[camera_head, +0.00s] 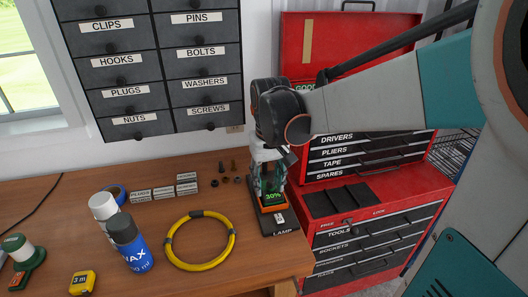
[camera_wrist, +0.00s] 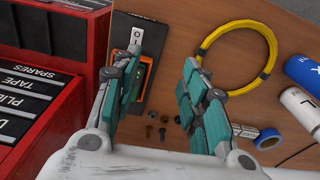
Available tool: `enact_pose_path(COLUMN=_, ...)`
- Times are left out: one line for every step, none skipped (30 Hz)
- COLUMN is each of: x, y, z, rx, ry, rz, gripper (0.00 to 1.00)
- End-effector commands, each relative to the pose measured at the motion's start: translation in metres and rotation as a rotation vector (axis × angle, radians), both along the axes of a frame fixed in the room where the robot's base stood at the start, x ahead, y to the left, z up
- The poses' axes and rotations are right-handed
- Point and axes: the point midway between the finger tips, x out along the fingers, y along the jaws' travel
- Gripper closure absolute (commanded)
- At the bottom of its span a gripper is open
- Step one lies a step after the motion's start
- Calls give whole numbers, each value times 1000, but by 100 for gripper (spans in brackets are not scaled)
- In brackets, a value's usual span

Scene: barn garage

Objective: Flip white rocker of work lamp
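The work lamp (camera_head: 283,226) stands near the right edge of the wooden table. Its dark base carries the word LAMP and a green 30% display in an orange frame. A white rocker (camera_head: 279,218) sits on the base in front of the display. In the wrist view, the rocker (camera_wrist: 135,38) shows an O mark, close to the left fingertip. My gripper (camera_wrist: 163,58) is open, its two teal-padded fingers apart with nothing between them. In the head view, my gripper (camera_head: 268,185) points down over the lamp and hides its upper part. I cannot tell whether a finger touches the lamp.
A red tool chest (camera_head: 375,205) stands close on the right. Black labelled drawers (camera_head: 150,60) hang on the wall.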

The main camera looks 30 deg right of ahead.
Motion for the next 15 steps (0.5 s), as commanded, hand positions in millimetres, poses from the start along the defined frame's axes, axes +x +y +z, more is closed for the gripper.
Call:
enact_pose_path(x=-11, y=8, z=3, rx=0, ry=-4, rz=11, gripper=60)
enact_pose_path(x=-14, y=12, z=6, rx=-1, ry=-7, rz=16, gripper=60)
enact_pose_path(x=-17, y=17, z=8, rx=-1, ry=-11, rz=22, gripper=60)
enact_pose_path(x=-20, y=20, z=10, rx=-2, ry=-14, rz=25, gripper=60)
enact_pose_path(x=-22, y=23, z=12, rx=-2, ry=-17, rz=29, gripper=60)
enact_pose_path(x=-26, y=28, z=15, rx=-3, ry=-21, rz=35, gripper=60)
enact_pose_path(x=-28, y=30, z=16, rx=-3, ry=-26, rz=39, gripper=60)
enact_pose_path(x=-31, y=33, z=17, rx=-4, ry=-31, rz=43, gripper=60)
enact_pose_path(x=-34, y=36, z=19, rx=-5, ry=-37, rz=48, gripper=60)
enact_pose_path(x=-37, y=39, z=20, rx=-5, ry=-42, rz=52, gripper=60)
enact_pose_path(x=-40, y=42, z=21, rx=-6, ry=-47, rz=56, gripper=60)
enact_pose_path(x=-43, y=45, z=23, rx=-6, ry=-54, rz=62, gripper=60)
enact_pose_path(x=-46, y=47, z=23, rx=-7, ry=-60, rz=66, gripper=60)
enact_pose_path(x=-47, y=48, z=23, rx=-8, ry=-72, rz=69, gripper=60)
enact_pose_path(x=-50, y=50, z=22, rx=-11, ry=-87, rz=73, gripper=60)
